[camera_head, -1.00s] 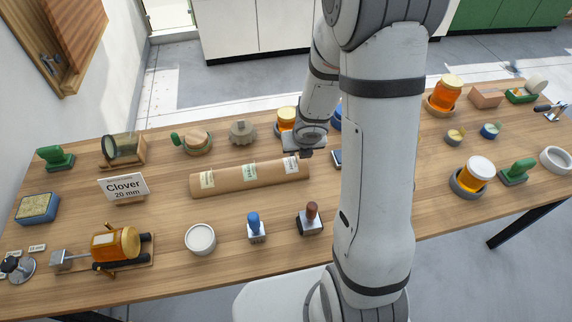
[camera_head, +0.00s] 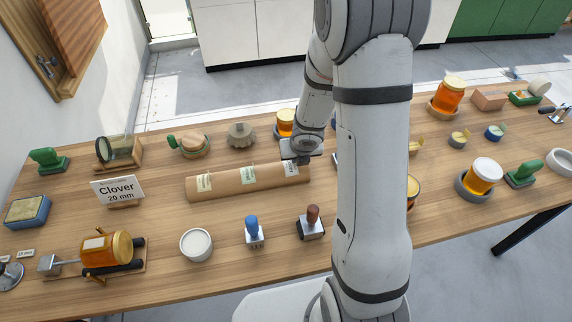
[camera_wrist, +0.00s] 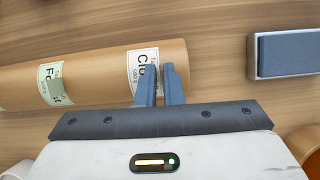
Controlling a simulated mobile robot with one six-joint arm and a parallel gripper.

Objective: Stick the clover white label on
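A brown cardboard roll (camera_head: 222,186) lies on the table and carries a cream, a green and a white label. The white label (camera_wrist: 138,67) shows the letters "Clo" in the wrist view and sits near the roll's right end in the head view (camera_head: 291,169). My gripper (camera_wrist: 160,72) is right over it. A narrow gap shows between its fingers, which hide part of the label. The Clover 20 mm sign (camera_head: 117,190) stands left of the roll. A honey jar (camera_head: 106,248) lies on its side in a cradle at the front left, with a pale patch on its side.
A white round tub (camera_head: 196,245), a blue-handled stamp (camera_head: 253,230) and a brown-handled stamp (camera_head: 312,222) stand in front of the roll. A blue-grey pad (camera_wrist: 288,53) lies to its right. An upright honey jar (camera_head: 285,122) stands behind my gripper. My arm hides part of the table.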

